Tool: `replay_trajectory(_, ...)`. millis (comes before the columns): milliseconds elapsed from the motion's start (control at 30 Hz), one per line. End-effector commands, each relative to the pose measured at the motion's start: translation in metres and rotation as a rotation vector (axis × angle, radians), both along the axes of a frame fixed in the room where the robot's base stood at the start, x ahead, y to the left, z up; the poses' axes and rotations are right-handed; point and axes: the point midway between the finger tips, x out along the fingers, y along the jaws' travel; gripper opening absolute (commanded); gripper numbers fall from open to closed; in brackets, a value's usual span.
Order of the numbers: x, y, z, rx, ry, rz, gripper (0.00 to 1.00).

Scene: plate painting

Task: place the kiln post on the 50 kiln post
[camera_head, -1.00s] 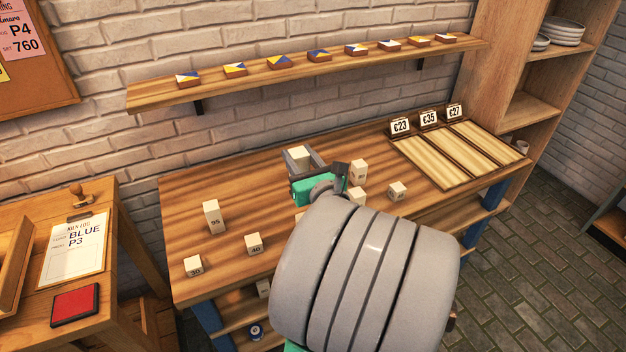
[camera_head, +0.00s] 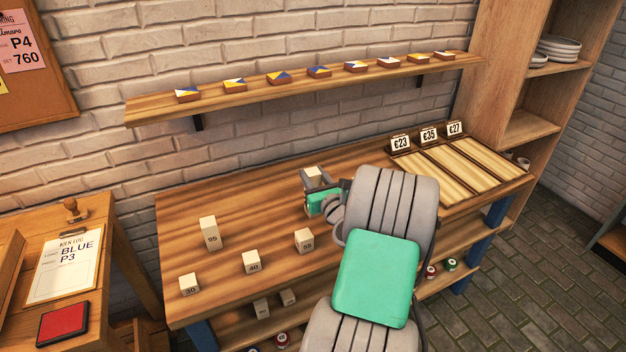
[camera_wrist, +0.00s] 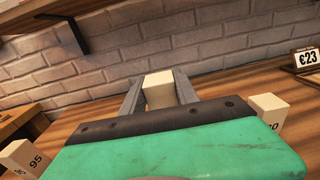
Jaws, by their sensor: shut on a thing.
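My gripper (camera_head: 314,183) is shut on a pale kiln post (camera_head: 313,173), held by its sides above the rear middle of the workbench. In the wrist view the post (camera_wrist: 159,90) sits between the two grey fingers; its number is hidden. A post labelled like 55 (camera_head: 304,240) stands in front of my gripper. A post whose number ends in 0 (camera_wrist: 268,110) is at the right of the wrist view; its first digit is hidden. I cannot pick out a clear 50 label; my arm hides the bench to the right.
Posts marked 95 (camera_head: 209,233), 40 (camera_head: 252,262) and 30 (camera_head: 189,284) stand on the bench's left. A wall shelf (camera_head: 300,78) with painted tiles runs behind. A slatted rack (camera_head: 447,168) with price cards is at the right. The bench's rear left is clear.

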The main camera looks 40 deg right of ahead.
Motion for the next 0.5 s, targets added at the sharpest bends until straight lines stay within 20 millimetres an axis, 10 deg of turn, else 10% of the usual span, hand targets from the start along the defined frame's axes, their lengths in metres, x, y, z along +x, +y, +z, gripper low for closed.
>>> replay_trajectory(367, 0.0000, -0.0005, -0.0088, -0.003, -0.004, -0.001, 0.00)
replay_trajectory(400, -0.0002, -0.0004, -0.0094, -0.002, -0.002, -0.001, 0.38)
replay_trajectory(500, -0.0001, -0.0003, -0.0089, -0.002, -0.002, -0.001, 0.46)
